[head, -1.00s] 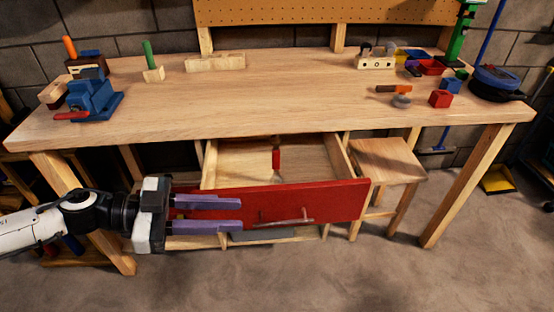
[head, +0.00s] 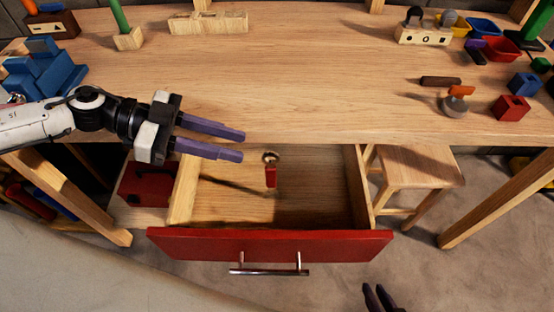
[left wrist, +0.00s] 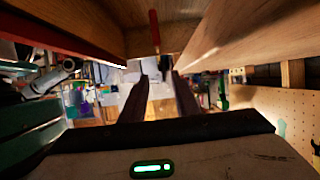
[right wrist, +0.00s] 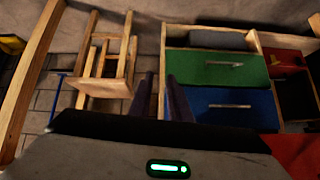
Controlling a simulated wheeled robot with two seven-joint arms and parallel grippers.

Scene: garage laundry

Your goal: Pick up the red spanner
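The red spanner (head: 270,172) lies in the open drawer under the workbench, near the back, its metal head towards the bench. The red-fronted drawer (head: 270,244) is pulled out. My left gripper (head: 242,146) is open and empty, up and left of the spanner in the head view and apart from it. In the left wrist view, the spanner's red handle (left wrist: 154,28) shows beyond the two spread fingers (left wrist: 158,78). My right gripper (head: 376,295) is low at the bottom right, outside the drawer front. Its fingers are apart and empty in the right wrist view (right wrist: 162,80).
The workbench top (head: 300,80) overhangs the drawer's back. A wooden stool (head: 415,172) stands right of the drawer. A blue vise (head: 42,72) and several small blocks sit on the bench. Green (right wrist: 215,68) and blue (right wrist: 235,105) drawers show in the right wrist view.

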